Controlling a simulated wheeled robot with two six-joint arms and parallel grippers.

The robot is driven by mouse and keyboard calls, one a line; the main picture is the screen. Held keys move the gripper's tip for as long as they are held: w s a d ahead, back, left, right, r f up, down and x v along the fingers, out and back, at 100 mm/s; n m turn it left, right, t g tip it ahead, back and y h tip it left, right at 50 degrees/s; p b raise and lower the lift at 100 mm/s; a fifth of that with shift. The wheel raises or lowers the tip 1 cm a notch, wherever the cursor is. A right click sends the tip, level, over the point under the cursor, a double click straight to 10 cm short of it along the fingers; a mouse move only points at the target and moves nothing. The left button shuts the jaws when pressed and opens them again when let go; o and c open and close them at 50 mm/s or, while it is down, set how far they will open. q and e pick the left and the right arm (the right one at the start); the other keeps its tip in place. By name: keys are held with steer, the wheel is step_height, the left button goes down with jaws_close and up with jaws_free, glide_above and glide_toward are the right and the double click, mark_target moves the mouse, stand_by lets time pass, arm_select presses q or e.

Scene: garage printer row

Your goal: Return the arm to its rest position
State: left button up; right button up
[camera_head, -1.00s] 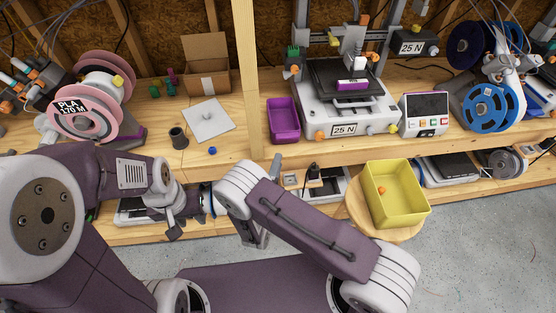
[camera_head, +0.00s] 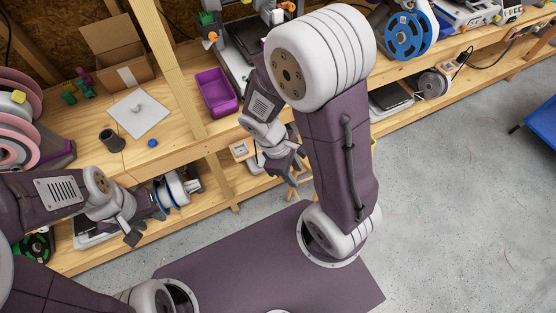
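My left arm (camera_head: 55,195) comes in from the left, bent low in front of the bench. My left gripper (camera_head: 146,222) hangs before the lower shelf, its fingers apart with nothing between them. My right arm (camera_head: 338,150) stands folded, its elbow high and its forearm pointing back down toward the shelf. My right gripper (camera_head: 288,165) is beside the upper arm link, in front of the lower shelf. I see nothing held in it, but its finger gap is unclear. Both grippers appear clear of the bench.
The wooden bench (camera_head: 190,138) carries a purple bin (camera_head: 216,100), a white plate (camera_head: 139,122), a dark cup (camera_head: 111,141), a cardboard box (camera_head: 118,62) and a blue spool (camera_head: 404,38). Grey floor (camera_head: 450,190) lies open at right.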

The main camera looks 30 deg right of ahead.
steer(key=w+a+r+m+t+y, duration=0.1)
steer(key=m, duration=0.2)
steer(key=w+a+r+m+t+y, duration=0.1)
steer(key=m, duration=0.2)
steer(key=w+a+r+m+t+y, duration=0.1)
steer(key=m, duration=0.2)
steer(key=shift+w+a+t, duration=0.1)
steer(key=shift+w+t, duration=0.05)
steer(key=shift+t, duration=0.15)
